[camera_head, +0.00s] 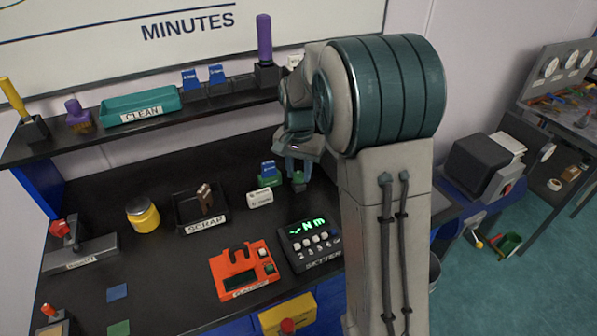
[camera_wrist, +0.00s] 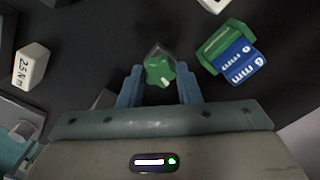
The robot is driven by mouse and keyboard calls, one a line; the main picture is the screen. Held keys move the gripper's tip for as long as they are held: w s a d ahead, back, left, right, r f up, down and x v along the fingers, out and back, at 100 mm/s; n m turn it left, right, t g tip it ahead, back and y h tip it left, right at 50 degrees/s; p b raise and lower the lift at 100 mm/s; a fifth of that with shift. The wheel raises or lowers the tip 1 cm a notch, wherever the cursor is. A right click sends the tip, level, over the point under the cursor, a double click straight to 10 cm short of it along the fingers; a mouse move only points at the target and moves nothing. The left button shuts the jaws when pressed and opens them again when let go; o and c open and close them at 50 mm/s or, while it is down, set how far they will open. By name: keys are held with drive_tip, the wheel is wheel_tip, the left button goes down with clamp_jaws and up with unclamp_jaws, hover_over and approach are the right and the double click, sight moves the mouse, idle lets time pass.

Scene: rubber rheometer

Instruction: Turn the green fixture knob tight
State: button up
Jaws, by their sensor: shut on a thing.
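The green fixture knob (camera_wrist: 159,71) is lobed and sits on a small dark fixture on the black bench. In the wrist view my gripper (camera_wrist: 159,83) has one blue finger on each side of the knob and is shut on it. In the head view my gripper (camera_head: 298,166) points down over the bench, and a bit of the green knob (camera_head: 298,178) shows below the fingers. The arm and fingers hide most of the fixture there. How tight the knob is cannot be told.
A blue block marked 6 mm (camera_wrist: 241,62) sits against a green holder (camera_wrist: 224,38), close right of the knob. The setter box (camera_head: 310,245) and orange device (camera_head: 243,270) stand nearer the front. A shelf (camera_head: 200,108) runs behind.

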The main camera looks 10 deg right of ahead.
drive_tip(key=m, duration=0.3)
drive_tip(key=o, duration=0.8)
drive_tip(key=shift+o, duration=0.2)
drive_tip(key=n, duration=0.3)
drive_tip(key=shift+n, duration=0.4)
drive_tip(key=n, duration=1.4)
